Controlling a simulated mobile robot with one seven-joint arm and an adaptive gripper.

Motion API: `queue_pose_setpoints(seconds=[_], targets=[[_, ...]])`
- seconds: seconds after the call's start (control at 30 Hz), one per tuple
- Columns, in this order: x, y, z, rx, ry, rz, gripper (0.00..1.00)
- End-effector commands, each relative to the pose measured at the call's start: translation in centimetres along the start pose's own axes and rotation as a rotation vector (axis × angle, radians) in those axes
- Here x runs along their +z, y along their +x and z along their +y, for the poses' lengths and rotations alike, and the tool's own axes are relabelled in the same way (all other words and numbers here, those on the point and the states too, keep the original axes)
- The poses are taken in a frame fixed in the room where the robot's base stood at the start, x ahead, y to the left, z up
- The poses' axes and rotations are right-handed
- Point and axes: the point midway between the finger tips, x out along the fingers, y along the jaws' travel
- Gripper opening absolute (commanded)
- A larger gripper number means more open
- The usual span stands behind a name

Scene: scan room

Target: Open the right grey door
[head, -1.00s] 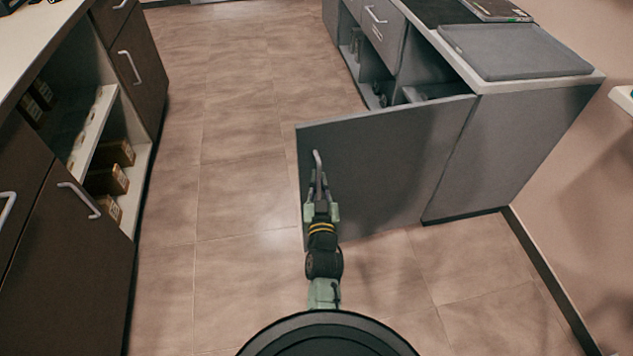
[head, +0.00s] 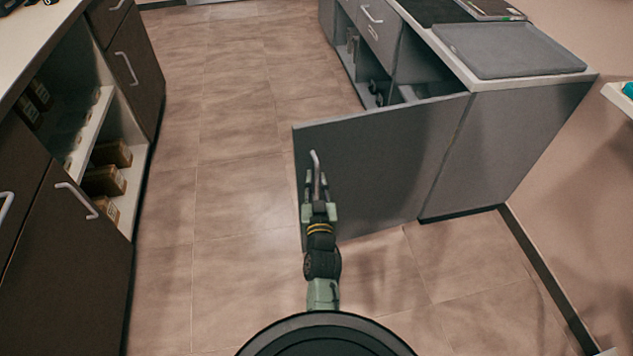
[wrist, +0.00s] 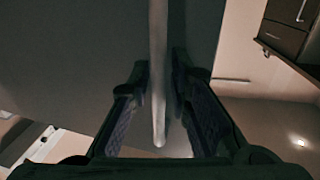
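The right grey door (head: 375,165) stands swung wide open from the grey cabinet, reaching left across the floor. Its metal handle (head: 315,162) is near the door's free edge. My gripper (head: 317,185) is at the handle, with one finger on each side of it. The grey door face (wrist: 75,60) fills much of that view.
The open grey cabinet (head: 520,135) shows shelves behind the door. A grey tray (head: 510,50) lies on its top. Dark cabinets (head: 75,215) with an open shelf of boxes stand at left. The floor (head: 240,150) between is clear.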

Motion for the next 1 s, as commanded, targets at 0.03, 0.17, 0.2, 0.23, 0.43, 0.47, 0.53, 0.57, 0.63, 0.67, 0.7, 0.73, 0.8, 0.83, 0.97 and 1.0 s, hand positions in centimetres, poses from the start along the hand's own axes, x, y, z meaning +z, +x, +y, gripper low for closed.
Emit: queue_pose_setpoints(seconds=[0.03,0.17,0.2,0.23,0.43,0.47,0.53,0.57,0.63,0.67,0.7,0.73,0.8,0.83,0.97,1.0], targets=[[0.0,0.0,0.0,0.0,0.0,-0.001,0.18],[-0.6,0.0,0.0,0.0,0.0,0.001,0.18],[-1.1,0.0,0.0,0.0,0.0,0.003,0.18],[-1.5,0.0,0.1,0.001,-0.001,0.003,0.18],[-5.4,0.0,0.1,0.003,-0.001,0.005,0.18],[-6.0,0.0,0.1,0.002,-0.001,0.005,0.18],[-7.3,0.0,0.0,0.001,-0.001,0.007,0.18],[-7.9,0.0,0.0,0.002,-0.001,0.008,0.18],[-9.1,0.1,0.0,0.001,0.0,0.014,0.18],[-9.6,0.1,0.0,0.001,0.0,0.017,0.18],[-10.1,0.1,0.0,0.001,0.0,0.019,0.18],[-10.3,0.1,0.0,0.002,0.0,0.019,0.18],[-10.7,0.1,0.0,0.002,0.002,0.019,0.18],[-10.8,0.1,0.0,0.001,0.002,0.019,0.18],[-10.8,0.1,0.0,0.002,0.001,0.013,0.18],[-10.6,0.1,0.0,0.001,0.001,0.01,0.18]])
